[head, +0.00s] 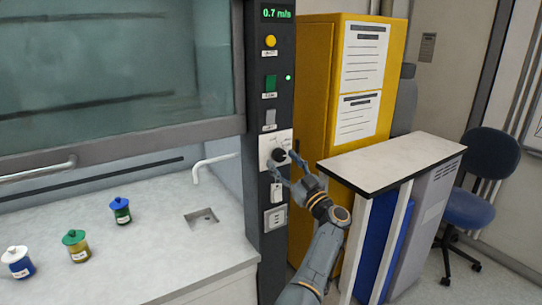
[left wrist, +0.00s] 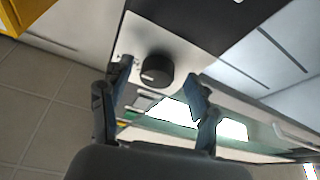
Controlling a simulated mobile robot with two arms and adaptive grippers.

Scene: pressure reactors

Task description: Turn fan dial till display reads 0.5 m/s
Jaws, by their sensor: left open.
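The fan dial (head: 279,155) is a black round knob on a white plate on the dark control column of the fume hood. The green display (head: 277,14) at the top of the column reads 0.7 m/s. My left gripper (head: 282,163) is open at the dial, with a finger on either side of it. In the left wrist view the dial (left wrist: 157,70) shows between and just beyond the spread fingertips of the left gripper (left wrist: 162,78). No contact with the dial can be made out. My right gripper is not in view.
A yellow button (head: 270,41), a green switch (head: 270,82) and a grey switch (head: 270,118) sit above the dial. A socket (head: 275,218) is below. A yellow cabinet (head: 315,90) and a white-topped cart (head: 395,160) stand close on the right. Capped jars stand on the hood worktop (head: 150,235).

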